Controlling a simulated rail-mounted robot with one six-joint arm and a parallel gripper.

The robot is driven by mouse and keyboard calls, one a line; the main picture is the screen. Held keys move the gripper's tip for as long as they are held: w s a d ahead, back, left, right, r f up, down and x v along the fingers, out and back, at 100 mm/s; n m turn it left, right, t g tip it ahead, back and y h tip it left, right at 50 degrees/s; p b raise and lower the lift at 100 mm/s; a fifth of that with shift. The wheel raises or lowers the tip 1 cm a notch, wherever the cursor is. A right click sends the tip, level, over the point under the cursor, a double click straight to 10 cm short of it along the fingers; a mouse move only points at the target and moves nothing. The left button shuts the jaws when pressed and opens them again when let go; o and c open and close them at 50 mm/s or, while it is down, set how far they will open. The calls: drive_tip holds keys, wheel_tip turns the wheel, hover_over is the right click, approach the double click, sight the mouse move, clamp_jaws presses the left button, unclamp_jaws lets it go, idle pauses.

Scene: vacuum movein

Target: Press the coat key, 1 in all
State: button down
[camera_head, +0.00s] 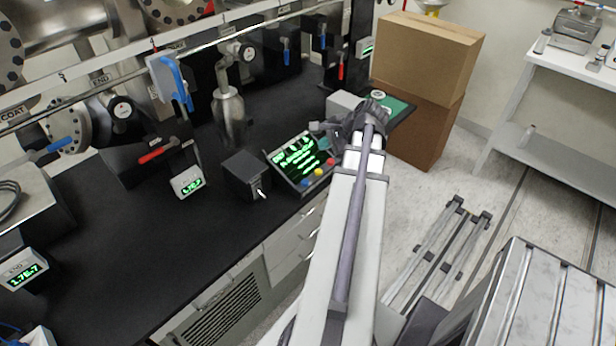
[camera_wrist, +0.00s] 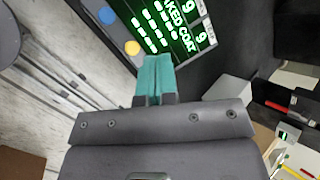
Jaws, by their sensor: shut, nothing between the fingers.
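The control panel (camera_head: 290,160) stands tilted on the black bench, with a lit green text screen (camera_head: 297,156) and a row of coloured keys along its lower edge. In the head view I see a red key (camera_head: 331,161), a yellow key (camera_head: 318,173) and a blue key (camera_head: 304,184). The wrist view shows the blue key (camera_wrist: 107,15), the yellow key (camera_wrist: 132,47) and screen text including "COAT". I cannot read which key is the coat key. My gripper (camera_wrist: 153,58) is shut and empty, its teal fingertips just beside the yellow key; the red key is not visible there.
A dark box (camera_head: 245,174) sits left of the panel. A small gauge display (camera_head: 187,182) and metal valves stand farther left. Stacked cardboard boxes (camera_head: 425,60) are beyond my arm. A white shelf (camera_head: 560,75) stands at right.

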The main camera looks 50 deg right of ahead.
sight(318, 172)
drive_tip(key=f+m+b, duration=0.1)
drive_tip(key=f+b, duration=0.1)
drive_tip(key=b, duration=0.1)
drive_tip(key=w+f+m+b, duration=0.1)
drive_tip(key=f+b, duration=0.2)
drive_tip(key=w+f+m+t+b, duration=0.1)
drive_tip(key=f+b, duration=0.1)
drive_tip(key=shift+a+f+b, duration=0.3)
drive_tip(key=shift+f+b, duration=0.1)
idle(2.1)
drive_tip(key=shift+f+b, duration=0.45)
drive_tip(key=shift+f+b, duration=0.45)
idle(0.5)
drive_tip(key=shift+r, duration=0.15)
drive_tip(key=shift+r+p, duration=0.75)
drive_tip(key=shift+p, duration=0.15)
